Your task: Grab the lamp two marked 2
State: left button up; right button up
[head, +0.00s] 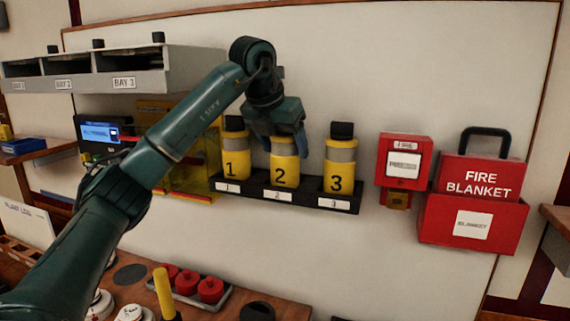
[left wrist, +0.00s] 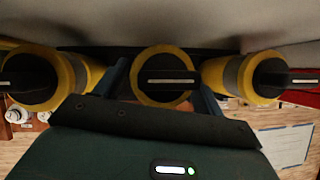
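Lamp two (head: 285,172), a yellow cylinder marked 2, stands upright in the middle slot of a black wall rack (head: 308,200). Its upper part is hidden behind my left gripper (head: 286,143) in the head view. The gripper points down over it, with a blue finger at its right side. In the left wrist view, lamp two's dark cap and yellow rim (left wrist: 165,92) lie between the two open fingers, which appear slightly apart from it. Lamp one (head: 235,158) and lamp three (head: 340,168) stand on either side. My right gripper is not in view.
A grey bay shelf (head: 180,60) is at upper left. A red fire box (head: 404,160) and a red fire blanket box (head: 473,217) are on the right wall. Below are red knobs (head: 210,290) in a tray. Lamps one and three stand close beside the fingers.

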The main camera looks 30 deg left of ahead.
pick_arm(q)
jog(key=c, duration=1.1)
jog(key=shift+r, duration=0.1)
